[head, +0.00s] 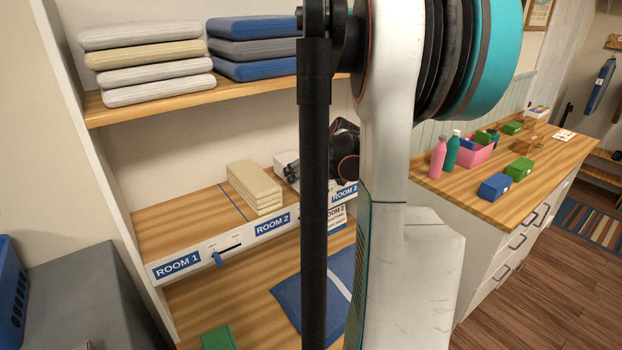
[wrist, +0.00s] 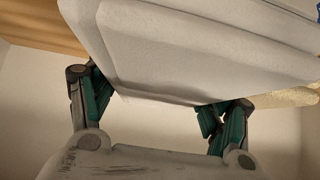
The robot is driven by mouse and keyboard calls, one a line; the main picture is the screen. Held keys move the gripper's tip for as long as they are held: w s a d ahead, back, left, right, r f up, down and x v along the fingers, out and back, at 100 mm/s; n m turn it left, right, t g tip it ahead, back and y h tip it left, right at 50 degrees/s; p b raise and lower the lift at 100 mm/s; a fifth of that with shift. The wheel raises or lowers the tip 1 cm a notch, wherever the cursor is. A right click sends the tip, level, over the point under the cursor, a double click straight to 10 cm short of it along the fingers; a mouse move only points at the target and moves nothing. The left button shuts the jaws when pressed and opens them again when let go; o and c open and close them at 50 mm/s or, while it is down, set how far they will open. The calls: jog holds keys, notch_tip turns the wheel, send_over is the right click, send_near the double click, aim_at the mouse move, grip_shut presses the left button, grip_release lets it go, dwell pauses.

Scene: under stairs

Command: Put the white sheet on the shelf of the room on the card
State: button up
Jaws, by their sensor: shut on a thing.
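A white folded sheet (wrist: 190,50) fills the upper wrist view, with my gripper (wrist: 160,100) shut on its edge, teal-padded fingers at both sides. In the head view, my gripper (head: 293,170) is at the shelf (head: 165,222), right of a cream folded stack (head: 255,188); a white patch shows beside it, mostly hidden by my arm. The shelf edge has labels ROOM 1 (head: 178,265), ROOM 2 (head: 272,224) and ROOM 3 (head: 345,193). A white card (head: 337,219) with a blue label, seemingly ROOM 2, is below the edge, partly behind my arm. I cannot tell whether the sheet touches the shelf.
The ROOM 1 section is bare. Above is a shelf (head: 140,107) with white, beige, blue and grey folded stacks. Below are a blue mat (head: 295,300) and a green box (head: 219,338). A counter (head: 455,190) with bottles and small boxes stands right.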

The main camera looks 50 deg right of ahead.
aim_at(293, 158)
jog(key=w, duration=0.2)
jog(key=w+d, duration=0.1)
jog(key=w, duration=0.2)
jog(key=w+d+b, duration=0.1)
jog(key=w, duration=0.1)
jog(key=shift+w+d+f, duration=0.2)
jog(key=shift+f+b, duration=0.45)
jog(key=shift+f, duration=0.1)
jog(key=shift+f+b, duration=0.45)
jog(key=shift+f, duration=0.2)
jog(key=shift+f, duration=0.2)
jog(key=o, duration=1.6)
jog(key=shift+s, duration=0.1)
jog(key=v, duration=1.2)
